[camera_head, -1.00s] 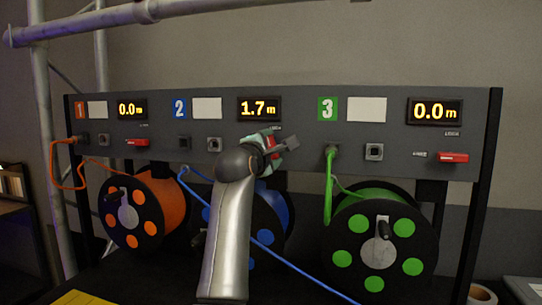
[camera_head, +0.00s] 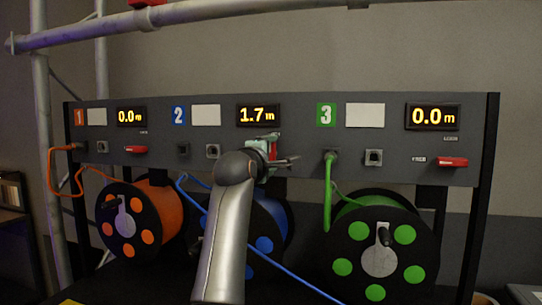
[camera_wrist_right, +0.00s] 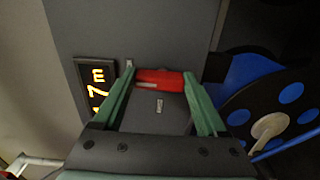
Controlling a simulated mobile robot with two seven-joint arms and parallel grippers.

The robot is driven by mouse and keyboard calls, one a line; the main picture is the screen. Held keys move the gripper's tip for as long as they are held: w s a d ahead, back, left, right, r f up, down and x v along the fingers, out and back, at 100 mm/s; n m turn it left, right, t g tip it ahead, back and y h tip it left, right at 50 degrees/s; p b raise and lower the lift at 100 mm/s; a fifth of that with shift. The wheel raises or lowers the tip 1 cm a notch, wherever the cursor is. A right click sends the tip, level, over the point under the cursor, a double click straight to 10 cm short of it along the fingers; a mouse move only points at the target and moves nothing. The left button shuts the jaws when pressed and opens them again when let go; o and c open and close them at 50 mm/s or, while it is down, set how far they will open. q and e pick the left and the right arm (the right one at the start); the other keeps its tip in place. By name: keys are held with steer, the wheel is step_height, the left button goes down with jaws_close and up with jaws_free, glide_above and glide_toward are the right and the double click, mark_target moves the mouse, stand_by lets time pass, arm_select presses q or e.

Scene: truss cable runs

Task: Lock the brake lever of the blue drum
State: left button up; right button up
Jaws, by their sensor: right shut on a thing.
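The blue drum (camera_head: 268,222) hangs below the middle panel section, partly hidden by my right arm; its blue-dotted face also shows at the right of the wrist view (camera_wrist_right: 240,98). Its red brake lever (camera_wrist_right: 160,77) lies between my right gripper's green fingertips and runs up and down along the panel. In the head view the red lever (camera_head: 273,150) shows only as a sliver beside the fingers. My right gripper (camera_head: 268,153) is shut on it, at the panel. My left gripper is not in view.
The grey panel (camera_head: 300,170) carries displays; the middle one (camera_head: 258,115) reads 1.7 m. The orange drum (camera_head: 140,222) and green drum (camera_head: 380,245) stand either side, their red levers level. A blue cable (camera_head: 285,268) runs down to the right. A scaffold pipe (camera_head: 200,15) crosses above.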

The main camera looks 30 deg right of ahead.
steer(key=shift+f, duration=0.1)
steer(key=o, duration=1)
steer(key=shift+c, duration=0.2)
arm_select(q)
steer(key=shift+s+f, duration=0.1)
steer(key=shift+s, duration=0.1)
arm_select(e)
steer(key=o, duration=0.3)
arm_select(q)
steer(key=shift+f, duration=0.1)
arm_select(e)
steer(key=shift+o, duration=0.2)
steer(key=shift+s, duration=0.1)
steer(key=shift+s+a, duration=0.2)
steer(key=shift+a, duration=0.05)
arm_select(q)
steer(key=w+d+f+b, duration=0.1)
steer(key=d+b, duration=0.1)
steer(key=b, duration=0.1)
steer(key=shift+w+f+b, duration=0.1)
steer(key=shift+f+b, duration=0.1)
steer(key=shift+b, duration=0.1)
arm_select(e)
steer(key=v, duration=1.1)
steer(key=shift+s+a, duration=0.25)
steer(key=shift+a, duration=0.05)
